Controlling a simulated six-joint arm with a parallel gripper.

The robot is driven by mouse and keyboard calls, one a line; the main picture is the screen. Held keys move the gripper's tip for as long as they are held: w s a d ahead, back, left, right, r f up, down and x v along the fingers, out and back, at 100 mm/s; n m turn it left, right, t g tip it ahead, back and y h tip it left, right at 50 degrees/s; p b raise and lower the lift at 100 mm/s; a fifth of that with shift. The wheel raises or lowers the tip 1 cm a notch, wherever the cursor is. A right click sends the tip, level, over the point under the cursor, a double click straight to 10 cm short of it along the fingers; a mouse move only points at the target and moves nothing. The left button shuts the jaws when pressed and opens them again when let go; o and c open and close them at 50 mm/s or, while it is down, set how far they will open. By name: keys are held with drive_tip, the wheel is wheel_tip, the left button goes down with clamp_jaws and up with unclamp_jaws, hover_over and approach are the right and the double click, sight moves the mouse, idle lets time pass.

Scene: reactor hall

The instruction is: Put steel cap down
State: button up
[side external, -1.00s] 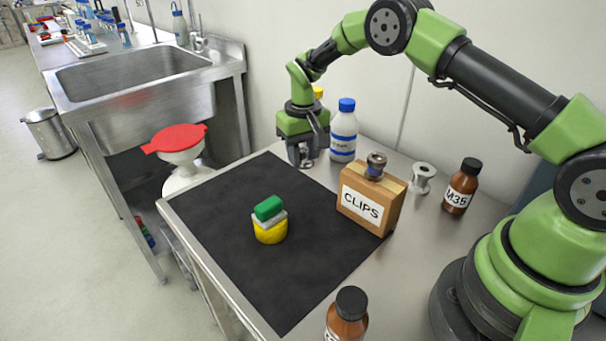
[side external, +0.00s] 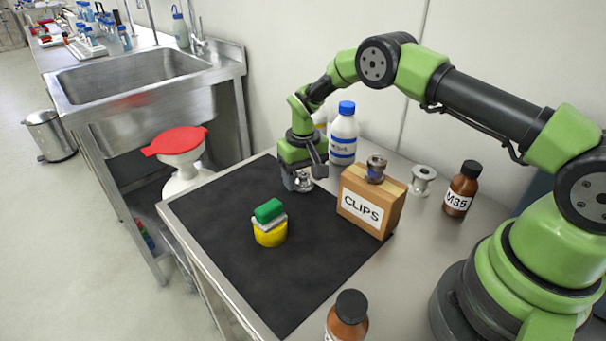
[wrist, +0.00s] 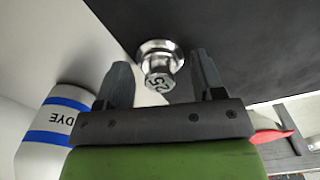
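The steel cap (wrist: 160,66) is a shiny round flange with a faceted, marked knob facing my wrist camera. It sits between the fingertips of my gripper (wrist: 160,68). In the side view the cap (side external: 304,183) shows low between the fingers, near the back corner of the black mat (side external: 215,220).
A cardboard CLIPS box (side external: 392,213) with a metal part on top stands right of my gripper. A white blue-capped bottle (side external: 343,135) stands behind it. A yellow, grey and green stack (side external: 270,235) stands on the mat. Mat around the stack is clear.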

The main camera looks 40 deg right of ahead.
wheel_tip(320, 180, up, 13)
wheel_tip(320, 180, up, 8)
drive_tip(key=t, duration=0.2)
hover_over(303, 173)
drive_tip(key=s+a, duration=0.1)
drive_tip(key=s, duration=0.2)
drive_tip(key=s+a+r+t+y, duration=0.1)
drive_tip(key=s+a+r, duration=0.1)
drive_tip(key=s+r, duration=0.65)
drive_tip(key=s+a+r+m+t+y, duration=0.1)
drive_tip(key=s+t, duration=0.3)
drive_tip(key=s, duration=1.2)
drive_tip(key=shift+s+a, duration=0.2)
drive_tip(key=shift+a, duration=0.35)
